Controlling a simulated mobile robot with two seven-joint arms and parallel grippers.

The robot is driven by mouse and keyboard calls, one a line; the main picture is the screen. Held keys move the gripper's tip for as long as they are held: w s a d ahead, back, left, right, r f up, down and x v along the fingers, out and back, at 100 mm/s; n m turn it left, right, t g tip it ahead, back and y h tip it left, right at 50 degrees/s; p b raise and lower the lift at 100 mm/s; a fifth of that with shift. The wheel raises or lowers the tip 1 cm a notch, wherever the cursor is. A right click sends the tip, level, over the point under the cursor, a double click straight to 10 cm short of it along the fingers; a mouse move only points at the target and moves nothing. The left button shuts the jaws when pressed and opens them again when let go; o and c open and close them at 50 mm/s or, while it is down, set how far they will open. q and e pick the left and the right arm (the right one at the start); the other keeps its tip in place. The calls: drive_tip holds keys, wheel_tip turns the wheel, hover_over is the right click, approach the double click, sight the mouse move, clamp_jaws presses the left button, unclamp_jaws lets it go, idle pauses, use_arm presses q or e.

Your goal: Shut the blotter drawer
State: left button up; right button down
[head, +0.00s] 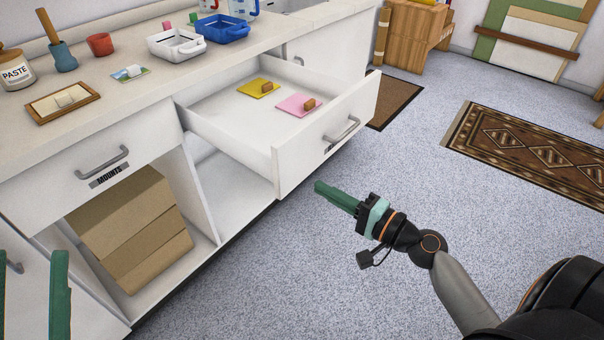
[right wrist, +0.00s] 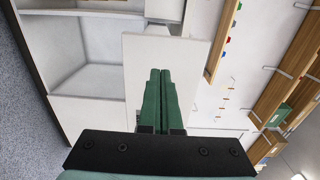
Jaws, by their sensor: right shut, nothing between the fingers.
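The open drawer (head: 325,135) is pulled well out of the white counter, with a grey bar handle (head: 342,132) and a small dark label too small to read. My left gripper (head: 32,252) is open at the lower left, partly out of frame.
The closed drawer labelled MOUNTS (head: 125,155) is left of the open one, above a shelf with cardboard boxes (head: 130,230). The countertop holds a paste jar (head: 15,72), a framed print (head: 62,101), a white tray (head: 175,42) and a blue tray (head: 222,29). Floor before the drawer is clear.

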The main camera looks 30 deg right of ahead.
sight(290, 171)
use_arm(q)
drive_tip(key=w+f+n+y, duration=0.3)
drive_tip(key=f+y, duration=0.1)
drive_tip(key=f, duration=0.1)
drive_tip(key=shift+w+a+f+n+g+y+p, duration=0.25)
drive_tip(key=shift+w+a+n+g+y+p, duration=0.05)
drive_tip(key=shift+w+p, duration=0.15)
use_arm(e)
drive_tip(key=x, duration=0.6)
drive_tip(key=shift+w, duration=0.25)
use_arm(q)
drive_tip(key=shift+s, duration=0.1)
